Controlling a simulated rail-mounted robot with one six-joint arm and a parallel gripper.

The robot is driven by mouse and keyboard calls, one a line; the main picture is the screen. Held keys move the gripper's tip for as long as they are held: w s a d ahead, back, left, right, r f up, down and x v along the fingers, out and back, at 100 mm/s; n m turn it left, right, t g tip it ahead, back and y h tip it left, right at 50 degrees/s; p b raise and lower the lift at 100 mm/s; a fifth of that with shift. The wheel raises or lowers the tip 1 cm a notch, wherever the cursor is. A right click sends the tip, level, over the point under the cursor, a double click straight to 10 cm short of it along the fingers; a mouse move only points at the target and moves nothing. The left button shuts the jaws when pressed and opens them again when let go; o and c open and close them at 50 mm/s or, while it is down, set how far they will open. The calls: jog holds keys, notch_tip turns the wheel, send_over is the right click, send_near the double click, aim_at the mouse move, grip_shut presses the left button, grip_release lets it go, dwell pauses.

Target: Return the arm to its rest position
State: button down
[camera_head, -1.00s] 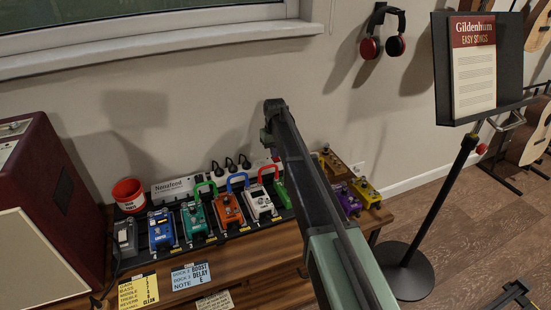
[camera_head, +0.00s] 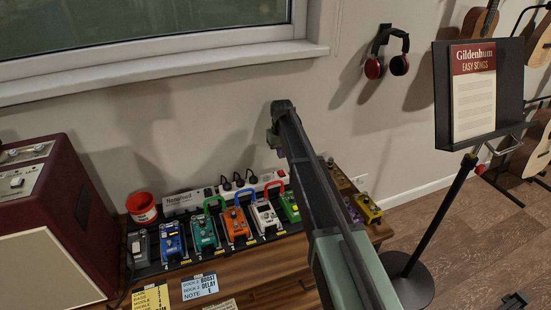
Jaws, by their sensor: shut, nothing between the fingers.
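The bench strip (camera_head: 250,182) is a long white power strip lying at the back of the wooden bench, against the wall. Several black plugs stand in it. A small red spot shows near its right end, just left of my arm; I cannot tell its switch position. My arm rises from the bottom edge, right of centre, to a dark joint in front of the wall. It covers what lies beyond the strip's right end. The fingers of my gripper do not show; they may be hidden behind the arm.
Several coloured pedals stand in a row before the strip, including an orange one (camera_head: 236,224). A white box (camera_head: 183,200) and a red cup (camera_head: 142,207) are left of it. A maroon amplifier (camera_head: 50,215) fills the left; a music stand (camera_head: 478,95) stands right.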

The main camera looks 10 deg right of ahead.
jog(key=s+m, duration=0.2)
jog(key=s, duration=3.3)
notch_tip(320, 180, up, 19)
jog(key=s+p, duration=0.1)
jog(key=p, duration=1.8)
jog(key=shift+s+r, duration=0.1)
